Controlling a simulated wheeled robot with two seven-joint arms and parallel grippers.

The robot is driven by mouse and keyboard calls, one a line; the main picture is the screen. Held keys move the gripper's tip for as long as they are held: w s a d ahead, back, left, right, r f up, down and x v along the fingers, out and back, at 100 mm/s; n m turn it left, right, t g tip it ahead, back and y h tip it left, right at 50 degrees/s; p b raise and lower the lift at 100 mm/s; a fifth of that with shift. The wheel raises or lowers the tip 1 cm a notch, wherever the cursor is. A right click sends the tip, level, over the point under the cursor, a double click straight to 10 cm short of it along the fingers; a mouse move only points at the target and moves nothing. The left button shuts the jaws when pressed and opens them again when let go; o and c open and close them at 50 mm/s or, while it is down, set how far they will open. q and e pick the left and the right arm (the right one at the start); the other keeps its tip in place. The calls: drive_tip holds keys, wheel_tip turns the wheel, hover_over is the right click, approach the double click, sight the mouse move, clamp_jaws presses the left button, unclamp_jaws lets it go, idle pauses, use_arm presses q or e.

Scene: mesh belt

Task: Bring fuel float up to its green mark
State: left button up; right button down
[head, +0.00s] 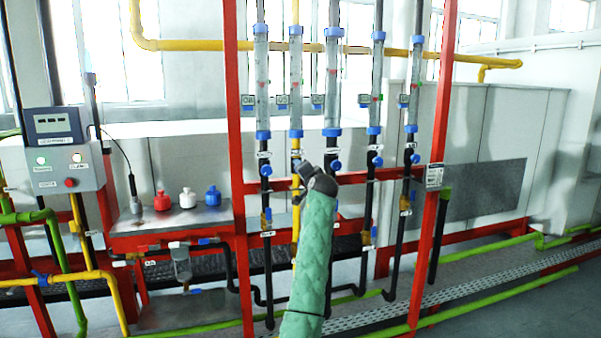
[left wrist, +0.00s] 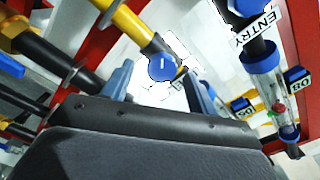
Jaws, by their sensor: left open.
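Several upright clear flow tubes with blue end caps stand in a row in the head view. One tube (head: 295,85) sits on a yellow pipe, with a small red spot inside and a plate beside it; its float and green mark are too small to compare. My left gripper (head: 306,186) is in front of that yellow pipe, below the tube. In the left wrist view, my left gripper's open fingers (left wrist: 160,88) stand either side of a round blue knob (left wrist: 162,67) on the yellow pipe (left wrist: 125,25). Contact is unclear. In the head view that knob is hidden behind my gripper.
Neighbouring blue knobs (head: 266,170) sit close on both sides, on black pipes. Red frame posts (head: 430,170) flank the row. A control box (head: 55,150) stands at left, by a shelf (head: 170,218) with red, white and blue capped items.

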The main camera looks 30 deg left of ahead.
use_arm(q)
drive_tip(key=v, duration=0.4)
use_arm(e)
drive_tip(key=shift+x, duration=1.25)
drive_tip(key=shift+s+a, duration=0.1)
drive_tip(key=shift+s, duration=0.05)
